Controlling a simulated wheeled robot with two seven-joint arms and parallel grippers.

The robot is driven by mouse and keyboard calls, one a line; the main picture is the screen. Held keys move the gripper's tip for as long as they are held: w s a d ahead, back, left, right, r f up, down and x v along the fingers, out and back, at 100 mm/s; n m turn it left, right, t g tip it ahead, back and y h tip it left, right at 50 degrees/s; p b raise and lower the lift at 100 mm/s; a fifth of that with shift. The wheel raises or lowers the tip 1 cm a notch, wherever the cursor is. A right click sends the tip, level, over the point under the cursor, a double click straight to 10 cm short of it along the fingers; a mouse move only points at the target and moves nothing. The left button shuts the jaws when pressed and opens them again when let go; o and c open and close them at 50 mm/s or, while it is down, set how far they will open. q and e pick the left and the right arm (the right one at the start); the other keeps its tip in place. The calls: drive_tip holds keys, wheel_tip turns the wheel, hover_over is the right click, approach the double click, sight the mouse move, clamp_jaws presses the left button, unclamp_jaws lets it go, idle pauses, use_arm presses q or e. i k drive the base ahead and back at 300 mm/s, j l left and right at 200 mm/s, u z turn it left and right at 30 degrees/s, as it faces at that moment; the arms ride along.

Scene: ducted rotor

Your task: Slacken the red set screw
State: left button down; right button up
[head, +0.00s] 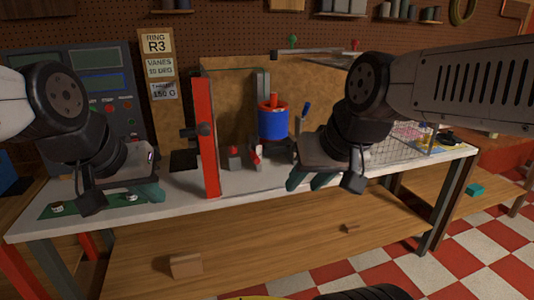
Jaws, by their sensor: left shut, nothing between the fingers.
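A blue cylinder (273,124) with a red top piece (273,101) stands in the rig on the bench. Two small red parts, one to the left (235,152) and one to the right (256,153), sit low in front of it; I cannot tell which red part is the set screw. My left gripper (149,194) is shut and empty over the bench's left front, left of the red upright. My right gripper (308,181) is open, with teal fingers pointing down, in front of and right of the blue cylinder. Nothing shows between its fingers.
A red upright post (206,135) stands between my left gripper and the blue cylinder. A wire mesh cage (395,150) is right of my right gripper. The grey bench (240,193) has clear room along its front edge. A dark control panel (95,85) stands behind at left.

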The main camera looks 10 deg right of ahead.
sight(233, 149)
drive_tip(key=i+j+u, duration=0.15)
drive_tip(key=i, duration=0.4)
drive_tip(key=i+j+u, duration=0.1)
drive_tip(key=i, duration=0.45)
